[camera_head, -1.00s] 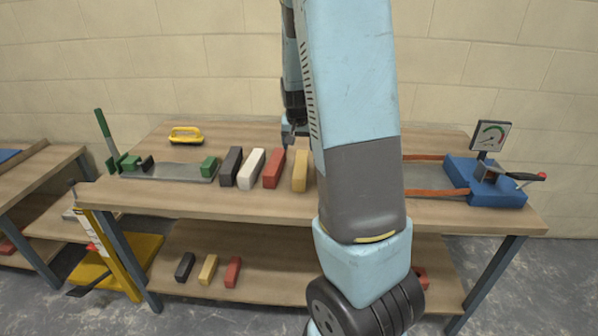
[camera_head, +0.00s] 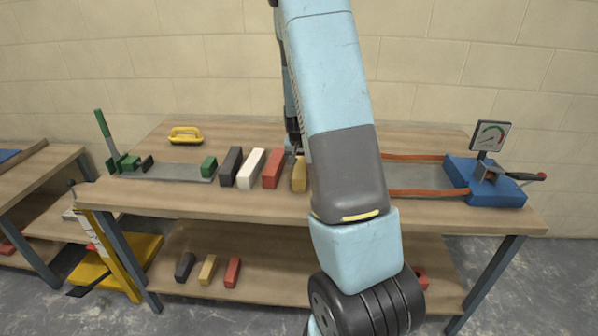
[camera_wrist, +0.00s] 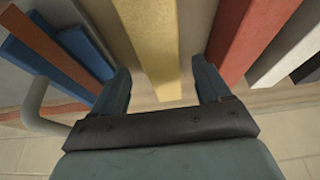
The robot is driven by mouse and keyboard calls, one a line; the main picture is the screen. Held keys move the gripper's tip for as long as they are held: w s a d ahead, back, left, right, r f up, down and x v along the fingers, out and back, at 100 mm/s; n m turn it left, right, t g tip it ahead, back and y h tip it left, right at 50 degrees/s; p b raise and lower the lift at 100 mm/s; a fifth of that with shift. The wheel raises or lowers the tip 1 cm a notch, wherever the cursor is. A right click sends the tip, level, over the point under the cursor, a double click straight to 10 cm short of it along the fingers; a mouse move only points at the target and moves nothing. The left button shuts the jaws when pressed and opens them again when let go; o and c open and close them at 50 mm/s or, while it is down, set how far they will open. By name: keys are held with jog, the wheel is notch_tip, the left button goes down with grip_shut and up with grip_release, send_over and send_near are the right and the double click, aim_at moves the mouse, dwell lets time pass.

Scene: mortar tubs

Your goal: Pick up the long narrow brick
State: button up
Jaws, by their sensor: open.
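Several bar-like bricks lie side by side on the bench: black (camera_head: 231,166), white (camera_head: 251,168), red (camera_head: 272,168) and yellow (camera_head: 299,176). They look similar in shape; I cannot tell for sure which one is the long narrow brick. My gripper (camera_head: 293,146) is at the back end of the yellow brick, and my arm covers part of that area. In the wrist view my gripper (camera_wrist: 161,66) is open, with the yellow brick (camera_wrist: 155,40) between its fingers and gaps on both sides. The red brick (camera_wrist: 243,40) lies just outside the right finger.
Smaller bricks (camera_head: 208,268) lie on the lower shelf.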

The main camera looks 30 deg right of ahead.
aim_at(300, 164)
jog(key=shift+w+x, duration=0.15)
jog(key=shift+x, duration=1.1)
jog(key=shift+w+x, duration=0.15)
jog(key=shift+x, duration=1.15)
jog(key=shift+r, duration=0.1)
grip_shut()
